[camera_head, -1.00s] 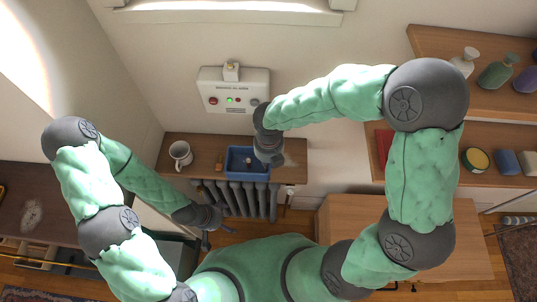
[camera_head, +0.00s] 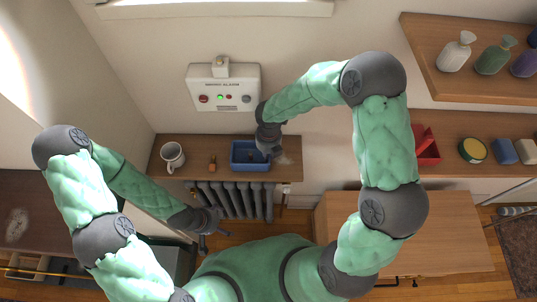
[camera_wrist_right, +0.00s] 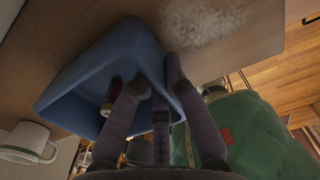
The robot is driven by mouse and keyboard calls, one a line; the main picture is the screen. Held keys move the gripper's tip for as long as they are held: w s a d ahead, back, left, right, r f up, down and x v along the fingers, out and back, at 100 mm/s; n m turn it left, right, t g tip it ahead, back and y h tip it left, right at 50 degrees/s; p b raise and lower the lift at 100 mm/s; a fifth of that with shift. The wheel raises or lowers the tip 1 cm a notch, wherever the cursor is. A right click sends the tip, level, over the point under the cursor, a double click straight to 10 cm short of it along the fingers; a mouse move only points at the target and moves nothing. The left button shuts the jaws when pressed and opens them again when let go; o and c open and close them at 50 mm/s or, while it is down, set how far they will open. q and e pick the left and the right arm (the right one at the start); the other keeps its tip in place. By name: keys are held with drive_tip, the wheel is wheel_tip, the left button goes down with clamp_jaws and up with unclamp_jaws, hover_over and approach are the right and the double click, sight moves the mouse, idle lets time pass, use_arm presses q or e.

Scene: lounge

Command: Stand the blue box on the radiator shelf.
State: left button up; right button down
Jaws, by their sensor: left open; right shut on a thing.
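The blue box (camera_head: 237,166), an open-topped tub, is at the radiator shelf (camera_head: 288,172), right of the middle. My right gripper (camera_head: 270,150) is shut on its right side wall. In the right wrist view the blue box (camera_wrist_right: 75,85) looks tilted, with my right gripper's fingers (camera_wrist_right: 160,100) at its wall. I cannot tell whether its base touches the shelf. My left gripper (camera_head: 207,232) is open and empty, low in front of the radiator.
An alarm panel (camera_head: 224,88) hangs above. At the right are a red container (camera_head: 428,150) and shelves with several bottles.

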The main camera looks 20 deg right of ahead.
drive_tip(key=shift+f, duration=0.1)
drive_tip(key=c, duration=1.3)
unclamp_jaws()
wheel_tip(320, 180, up, 12)
drive_tip(key=p, duration=0.2)
drive_tip(key=shift+p, duration=0.35)
